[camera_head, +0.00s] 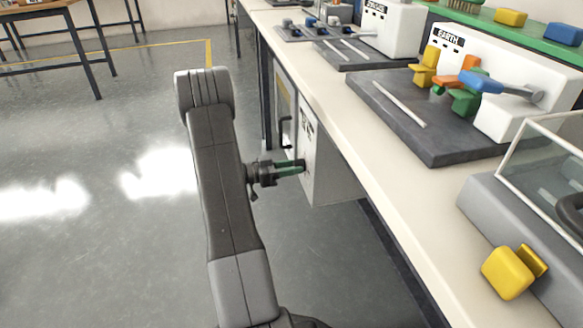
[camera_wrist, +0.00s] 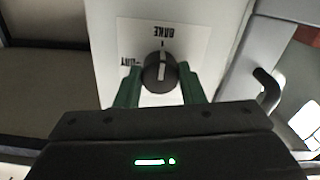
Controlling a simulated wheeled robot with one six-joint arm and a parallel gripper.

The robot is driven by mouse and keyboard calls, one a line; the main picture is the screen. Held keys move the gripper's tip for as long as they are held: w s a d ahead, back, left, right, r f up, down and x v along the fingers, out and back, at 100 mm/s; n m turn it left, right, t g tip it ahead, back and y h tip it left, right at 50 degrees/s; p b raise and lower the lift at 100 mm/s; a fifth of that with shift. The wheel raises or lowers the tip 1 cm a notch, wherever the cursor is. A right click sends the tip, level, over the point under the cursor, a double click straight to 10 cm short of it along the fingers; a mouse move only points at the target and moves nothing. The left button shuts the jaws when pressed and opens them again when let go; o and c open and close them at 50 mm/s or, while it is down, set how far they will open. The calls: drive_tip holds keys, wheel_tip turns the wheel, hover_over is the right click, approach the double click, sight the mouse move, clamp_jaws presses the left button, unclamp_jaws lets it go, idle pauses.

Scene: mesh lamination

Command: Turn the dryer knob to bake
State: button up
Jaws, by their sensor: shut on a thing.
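The dryer (camera_head: 332,168) is a pale cabinet under the bench, and its front panel faces my gripper (camera_head: 298,167). In the wrist view its black round knob (camera_wrist: 157,71) sits on a white label plate (camera_wrist: 190,38). BAKE is printed upside down at the top of the plate and DRY at the left. The knob's white line runs nearly vertical, roughly in line with the tick below BAKE. The green fingers of my gripper (camera_wrist: 160,86) are shut on the knob, one on each side. In the head view the knob is hard to make out at the fingertips.
A dark handle (camera_wrist: 267,88) stands out from the dryer front, right of the knob in the wrist view. The bench top (camera_head: 345,125) overhangs above and carries trays and blocks.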

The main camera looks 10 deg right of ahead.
drive_tip(key=o, duration=1)
drive_tip(key=shift+f, duration=0.1)
drive_tip(key=shift+a, duration=0.1)
drive_tip(key=a+p, duration=0.1)
drive_tip(key=a, duration=0.3)
drive_tip(key=a+p, duration=0.1)
drive_tip(key=a, duration=0.4)
drive_tip(key=a+p, duration=0.1)
drive_tip(key=a, duration=0.3)
drive_tip(key=shift+s+a, duration=0.25)
drive_tip(key=shift+a, duration=0.15)
drive_tip(key=d+b, duration=0.1)
drive_tip(key=d, duration=0.3)
drive_tip(key=d+b, duration=0.1)
drive_tip(key=d, duration=0.4)
drive_tip(key=d+b, duration=0.1)
drive_tip(key=d, duration=0.4)
drive_tip(key=shift+w, duration=0.25)
drive_tip(key=shift+a, duration=0.15)
